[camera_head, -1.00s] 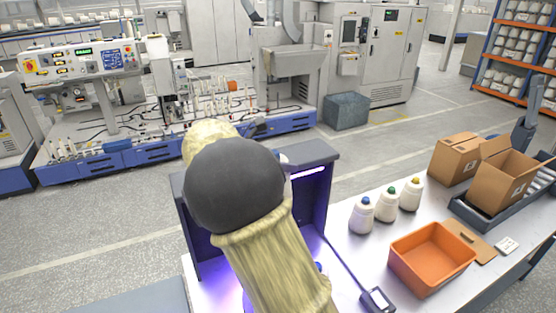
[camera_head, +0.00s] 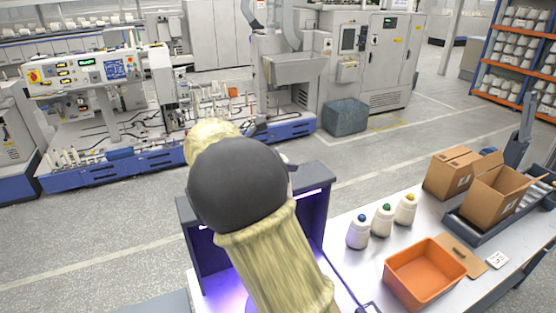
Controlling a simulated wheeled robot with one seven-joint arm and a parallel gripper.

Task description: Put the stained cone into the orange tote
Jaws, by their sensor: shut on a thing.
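The orange tote (camera_head: 425,291) stands open and empty on the white table at the lower right. Three white cones stand behind and left of it: one with a blue top (camera_head: 358,233), one with a green top (camera_head: 382,221) and one with a yellow top (camera_head: 405,210). No stain can be made out on them. My own arm, with its pale sleeve and dark round joint, fills the middle and hides my gripper. A small pale piece shows at the joint's right edge; I cannot tell what it is.
A dark booth (camera_head: 315,178) with violet light stands behind my arm, partly hidden. Open cardboard boxes (camera_head: 497,195) stand at the table's back right, beside a brown board (camera_head: 466,254) and a small white card (camera_head: 497,260).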

